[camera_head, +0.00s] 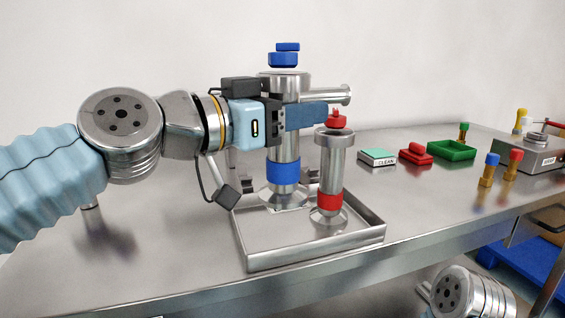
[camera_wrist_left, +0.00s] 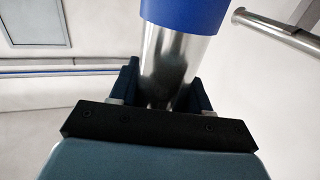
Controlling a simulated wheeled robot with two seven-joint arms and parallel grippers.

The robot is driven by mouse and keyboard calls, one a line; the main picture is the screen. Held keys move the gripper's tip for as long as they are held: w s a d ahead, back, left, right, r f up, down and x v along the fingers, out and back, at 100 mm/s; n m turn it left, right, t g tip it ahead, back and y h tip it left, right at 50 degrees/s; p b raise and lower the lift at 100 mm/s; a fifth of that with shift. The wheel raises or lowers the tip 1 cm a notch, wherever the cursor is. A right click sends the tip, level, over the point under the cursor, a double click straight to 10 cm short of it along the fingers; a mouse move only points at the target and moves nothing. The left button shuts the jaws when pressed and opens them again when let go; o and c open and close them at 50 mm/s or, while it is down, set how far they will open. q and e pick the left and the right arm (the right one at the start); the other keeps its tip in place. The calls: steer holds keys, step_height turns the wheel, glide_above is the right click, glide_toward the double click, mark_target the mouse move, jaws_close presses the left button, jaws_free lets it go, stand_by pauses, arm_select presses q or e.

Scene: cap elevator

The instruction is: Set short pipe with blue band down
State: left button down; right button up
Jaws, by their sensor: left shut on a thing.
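The steel pipe with the blue band (camera_head: 283,173) stands upright over the back of a shallow metal tray (camera_head: 312,258) in the head view. A blue cap piece (camera_head: 284,60) shows above its top flange. My left gripper (camera_head: 300,116) is shut around the pipe's middle, above the band, and a finger covers part of it. I cannot tell whether its base touches the tray. In the left wrist view the pipe (camera_wrist_left: 168,65) sits between my left gripper's fingers (camera_wrist_left: 165,95), with blue at the top edge. My right gripper is out of view.
A shorter pipe with a red band (camera_head: 329,201) and red top stands close on the right, in the tray. A side tube (camera_head: 330,96) sticks out above it. A CLEAN box (camera_head: 377,157), red piece (camera_head: 415,152) and green tray (camera_head: 451,150) lie further right.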

arm_select(q)
steer(key=w+a+f+b, duration=0.1)
steer(key=w+f+b, duration=0.1)
steer(key=w+f, duration=0.4)
step_height(320, 180, down, 4)
steer(key=shift+w+a+r, duration=0.15)
steer(key=shift+a+r, duration=0.1)
steer(key=shift+a, duration=0.15)
steer(key=shift+f, duration=0.1)
steer(key=c, duration=0.5)
jaws_free()
steer(key=shift+f, duration=0.1)
